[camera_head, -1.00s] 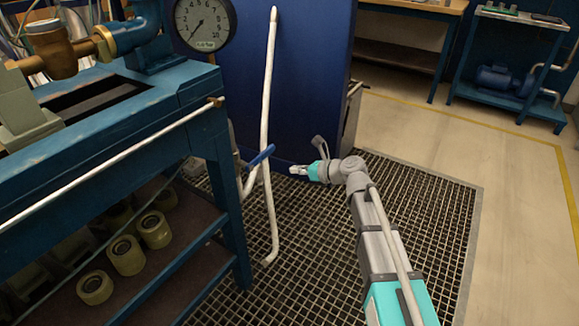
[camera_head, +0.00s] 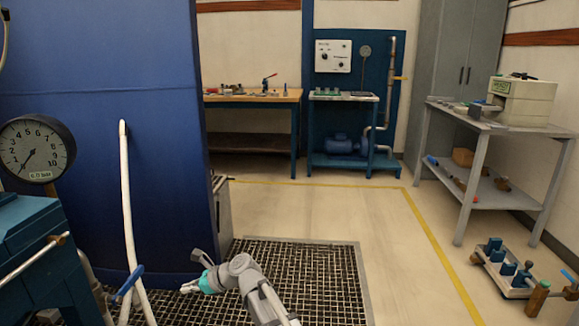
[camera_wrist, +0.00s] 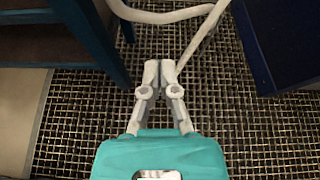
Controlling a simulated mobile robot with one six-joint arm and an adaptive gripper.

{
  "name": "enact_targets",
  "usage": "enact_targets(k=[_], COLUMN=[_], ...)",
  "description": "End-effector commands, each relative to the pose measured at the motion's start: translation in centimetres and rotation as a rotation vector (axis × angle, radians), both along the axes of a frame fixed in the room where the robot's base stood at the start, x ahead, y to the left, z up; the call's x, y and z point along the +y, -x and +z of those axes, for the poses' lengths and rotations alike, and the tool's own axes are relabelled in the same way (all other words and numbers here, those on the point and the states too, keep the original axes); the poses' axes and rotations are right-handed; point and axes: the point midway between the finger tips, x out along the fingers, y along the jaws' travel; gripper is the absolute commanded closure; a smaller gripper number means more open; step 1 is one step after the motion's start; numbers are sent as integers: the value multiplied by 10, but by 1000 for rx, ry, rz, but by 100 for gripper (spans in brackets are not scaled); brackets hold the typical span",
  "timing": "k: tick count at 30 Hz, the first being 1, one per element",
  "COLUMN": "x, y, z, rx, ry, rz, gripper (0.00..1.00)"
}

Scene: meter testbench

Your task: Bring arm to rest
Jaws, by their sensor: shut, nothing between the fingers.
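My gripper (camera_head: 188,287) is at the lower middle of the head view, at the end of my grey and teal arm. It is above the dark floor grating (camera_head: 300,275), close to the blue cabinet (camera_head: 160,230). In the wrist view, my gripper (camera_wrist: 160,68) points toward the grating with its fingertips together and nothing between them. A white pipe (camera_head: 127,200) with a blue lever handle (camera_head: 128,285) stands left of the gripper, apart from it in the head view.
A blue bench with a pressure gauge (camera_head: 38,149) is at the left. A wooden workbench (camera_head: 250,97), a pump stand (camera_head: 343,97) and a grey table (camera_head: 480,125) stand at the back. A valve block (camera_head: 508,270) lies at right. The pale floor (camera_head: 390,265) between is clear.

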Motion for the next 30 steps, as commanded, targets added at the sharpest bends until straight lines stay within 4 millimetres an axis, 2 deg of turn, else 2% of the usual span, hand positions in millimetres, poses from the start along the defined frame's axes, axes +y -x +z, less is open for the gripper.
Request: enact_targets(k=[1,5,9,17,23,30], x=[-16,-59,-111,-209,-285,-373], y=[1,-1,-1,8,23,50], z=[0,-8,-18,-32,-38,-39], rx=[-52,-214,-386,-636,-764,-836], ry=[34,144,280,528,700,850], rz=[17,89,192,437,668,975], gripper=[100,100,100,100,100,100])
